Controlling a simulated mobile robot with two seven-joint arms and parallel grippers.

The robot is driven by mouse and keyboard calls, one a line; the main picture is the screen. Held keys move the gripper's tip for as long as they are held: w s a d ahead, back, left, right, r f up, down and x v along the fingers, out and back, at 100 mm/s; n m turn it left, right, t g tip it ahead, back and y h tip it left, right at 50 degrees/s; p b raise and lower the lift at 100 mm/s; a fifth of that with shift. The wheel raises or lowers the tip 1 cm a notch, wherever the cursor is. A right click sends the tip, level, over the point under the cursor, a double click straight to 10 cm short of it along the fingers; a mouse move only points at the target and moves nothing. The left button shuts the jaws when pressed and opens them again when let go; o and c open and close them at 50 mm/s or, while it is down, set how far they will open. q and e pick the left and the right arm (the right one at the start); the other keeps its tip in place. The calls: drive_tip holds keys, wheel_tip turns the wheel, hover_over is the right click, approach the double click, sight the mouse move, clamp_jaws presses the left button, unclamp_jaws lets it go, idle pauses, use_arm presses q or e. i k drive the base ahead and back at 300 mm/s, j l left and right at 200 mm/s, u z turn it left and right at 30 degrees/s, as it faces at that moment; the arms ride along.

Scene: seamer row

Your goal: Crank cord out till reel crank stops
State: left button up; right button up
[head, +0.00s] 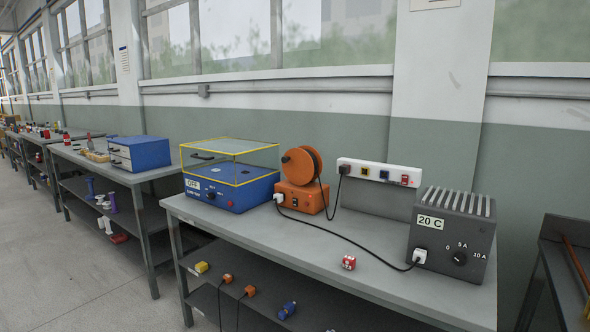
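An orange cord reel (314,162) with a dark rim stands upright on an orange base (300,198) on the grey bench. A small dark knob (285,159) shows on the reel's left face; I take it for the crank handle. A black cord (334,203) hangs from the reel side and rises to a dark plug (344,169) in the white power strip (360,163). Another black cord (345,238) runs from a white plug (279,198) at the base to a white plug (419,256) on the grey box. Neither gripper is in view.
A blue box (230,193) with a clear, yellow-edged cover stands left of the reel. The finned grey box (452,240) reads 20 C. A small red-and-white block (349,262) lies at the front of the bench (300,240). Plugs lie on the lower shelf.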

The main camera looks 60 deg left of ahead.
sight(300, 163)
drive_tip(key=u, duration=2.05)
drive_tip(key=i+j+z, duration=0.1)
drive_tip(key=z, duration=1.1)
drive_tip(key=j+z, duration=0.45)
drive_tip(key=j, duration=0.25)
drive_tip(key=j+z, duration=0.5)
drive_tip(key=j, duration=0.2)
drive_tip(key=k+j+z, duration=0.15)
drive_tip(key=j+z, duration=0.3)
drive_tip(key=j, duration=0.2)
